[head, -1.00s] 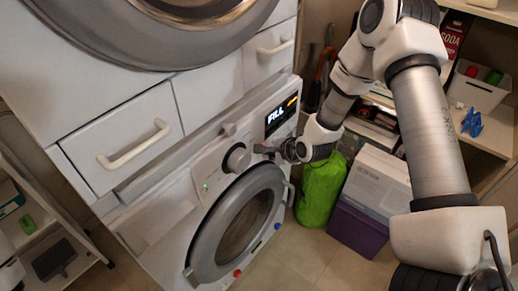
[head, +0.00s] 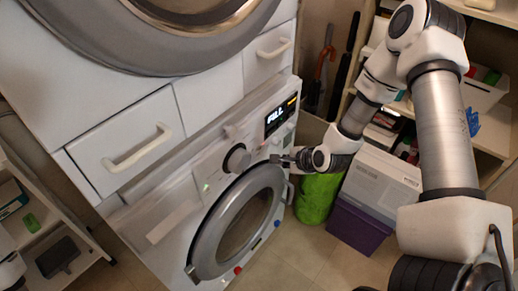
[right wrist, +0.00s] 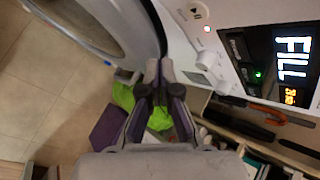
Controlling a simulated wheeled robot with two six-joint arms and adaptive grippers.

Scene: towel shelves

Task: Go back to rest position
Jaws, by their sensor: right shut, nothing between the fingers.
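My right gripper (head: 283,158) is shut and empty in front of the lower washing machine (head: 160,214), just right of its round dial (head: 237,159) and below the lit display reading FILL (head: 281,115). In the right wrist view the closed fingers (right wrist: 159,68) are beside the control panel (right wrist: 232,72) and the edge of the round door. I cannot tell from the pictures whether they touch the machine. The washer's round door (head: 238,222) looks closed. My left gripper is not in view.
A green bag (head: 318,196), a purple box (head: 357,226) and a white box (head: 380,184) stand right of the washer. Shelves (head: 493,132) with bins are at the right, and another shelf (head: 70,228) is at the left. Tiled floor (head: 292,262) is clear in front.

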